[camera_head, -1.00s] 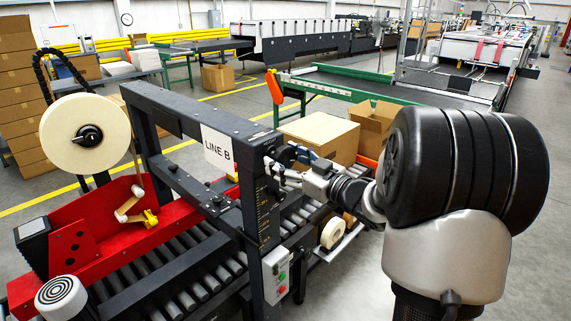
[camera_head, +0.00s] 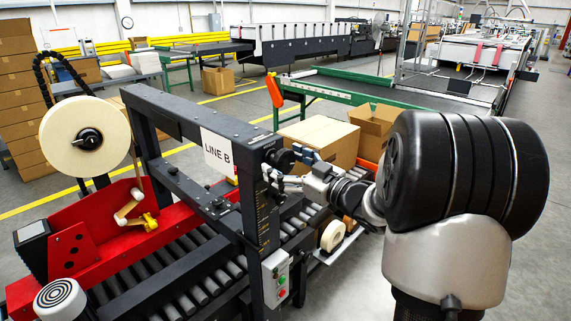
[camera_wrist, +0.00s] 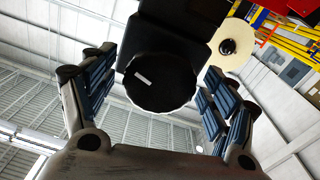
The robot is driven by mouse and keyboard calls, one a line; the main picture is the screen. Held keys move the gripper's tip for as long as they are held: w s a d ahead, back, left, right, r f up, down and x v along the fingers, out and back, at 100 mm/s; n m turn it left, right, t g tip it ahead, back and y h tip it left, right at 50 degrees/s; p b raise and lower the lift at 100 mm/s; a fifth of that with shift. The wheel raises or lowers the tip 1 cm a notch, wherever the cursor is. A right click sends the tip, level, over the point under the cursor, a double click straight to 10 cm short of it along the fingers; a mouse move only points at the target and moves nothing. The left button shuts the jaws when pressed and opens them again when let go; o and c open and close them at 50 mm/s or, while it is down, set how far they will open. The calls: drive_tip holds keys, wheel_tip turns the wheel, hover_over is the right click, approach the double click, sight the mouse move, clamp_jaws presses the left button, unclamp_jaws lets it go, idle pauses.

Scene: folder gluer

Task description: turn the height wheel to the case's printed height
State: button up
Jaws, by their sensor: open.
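The height wheel is a black round knob (camera_wrist: 160,78) with a short pale mark. In the wrist view it sits between the blue-padded fingers of my gripper (camera_wrist: 155,92), which are spread with a gap on each side. In the head view the wheel (camera_head: 281,159) is on the right post of the dark LINE B frame, and my gripper (camera_head: 289,170) is in front of it. A height scale (camera_head: 262,215) runs down the post, too small to read. The closed brown case (camera_head: 318,141) stands behind my gripper; I see no readable printed height on it.
A large tape roll (camera_head: 86,135) and red tape head stand at left. An open carton (camera_head: 373,125) is behind the case. Rollers run beneath the frame.

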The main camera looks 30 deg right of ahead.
drive_tip(key=shift+s, duration=0.1)
drive_tip(key=v, duration=1.1)
drive_tip(key=shift+s, duration=0.4)
drive_tip(key=shift+d, duration=0.15)
